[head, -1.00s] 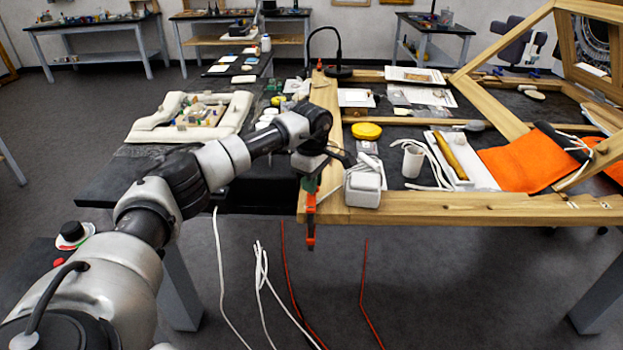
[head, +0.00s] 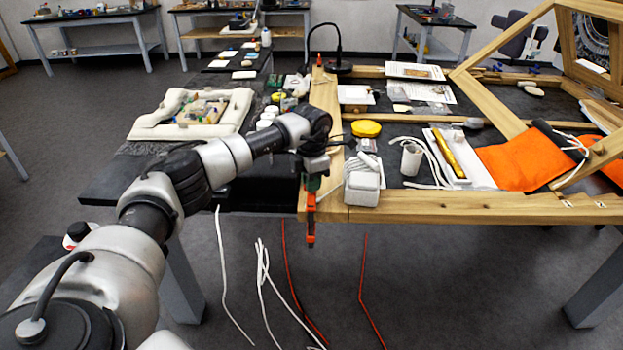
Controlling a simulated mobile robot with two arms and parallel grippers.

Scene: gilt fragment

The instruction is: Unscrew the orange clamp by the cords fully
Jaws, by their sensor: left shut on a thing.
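The orange clamp (head: 311,222) is on the front edge of the wooden frame (head: 440,207), near its left corner. Its lower orange part hangs below the edge, with a green part (head: 312,184) above. My left gripper (head: 313,168) comes in from the left and is shut on the upper part of the clamp; its fingertips are small and partly hidden. My right gripper is not in view.
A white box (head: 362,188) with a cord stands just right of the clamp. A white cup (head: 411,159), a yellow round tin (head: 366,129) and orange cloth (head: 525,160) lie further right. A padded white tray (head: 150,125) is at left.

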